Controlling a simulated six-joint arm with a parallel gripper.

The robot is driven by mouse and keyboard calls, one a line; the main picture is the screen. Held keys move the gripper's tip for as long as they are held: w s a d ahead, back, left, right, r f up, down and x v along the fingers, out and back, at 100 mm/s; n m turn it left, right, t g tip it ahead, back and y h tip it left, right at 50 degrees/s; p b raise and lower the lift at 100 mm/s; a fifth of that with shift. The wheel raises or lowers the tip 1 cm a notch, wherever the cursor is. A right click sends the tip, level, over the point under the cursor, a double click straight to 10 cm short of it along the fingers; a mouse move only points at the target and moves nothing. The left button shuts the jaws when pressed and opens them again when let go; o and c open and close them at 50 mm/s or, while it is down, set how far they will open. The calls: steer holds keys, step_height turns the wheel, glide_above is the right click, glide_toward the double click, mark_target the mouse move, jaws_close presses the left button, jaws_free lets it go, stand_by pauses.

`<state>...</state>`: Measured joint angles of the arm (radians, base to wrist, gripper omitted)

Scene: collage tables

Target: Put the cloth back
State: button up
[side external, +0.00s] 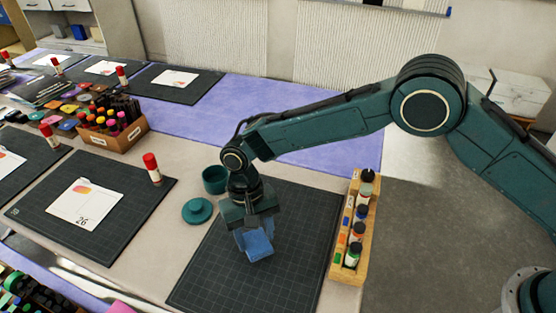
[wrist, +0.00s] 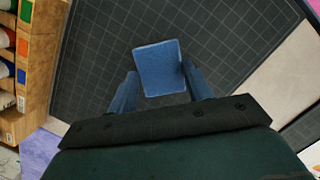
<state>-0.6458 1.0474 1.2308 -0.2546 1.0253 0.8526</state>
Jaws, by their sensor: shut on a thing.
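The blue cloth (side external: 259,248) looks like a small folded block. It is between the fingers of my gripper (side external: 250,237), low over the dark gridded cutting mat (side external: 285,280). In the wrist view the cloth (wrist: 157,68) shows as a blue rectangle between the two fingertips of my gripper (wrist: 162,90), which is shut on it. I cannot tell whether the cloth touches the mat. The fingers hide part of the cloth in the side view.
A wooden rack (side external: 339,254) of small bottles stands along the mat's right edge. A teal cup (side external: 214,180) and a teal round lid or dish (side external: 197,211) stand left of my gripper. A red-capped glue stick (side external: 152,167) stands on the left mat. The near mat area is clear.

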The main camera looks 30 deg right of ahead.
mark_target(255, 238)
steer(key=shift+w+x, duration=0.2)
steer(key=shift+x, duration=0.6)
steer(key=shift+w+x, duration=0.15)
steer(key=shift+x, duration=0.6)
steer(key=shift+f, duration=0.25)
steer(key=o, duration=1)
steer(key=shift+c, duration=0.2)
steer(key=shift+r, duration=0.1)
steer(key=v, duration=1.1)
steer(key=shift+r, duration=0.1)
steer(key=shift+w+r, duration=0.1)
steer(key=shift+r, duration=0.4)
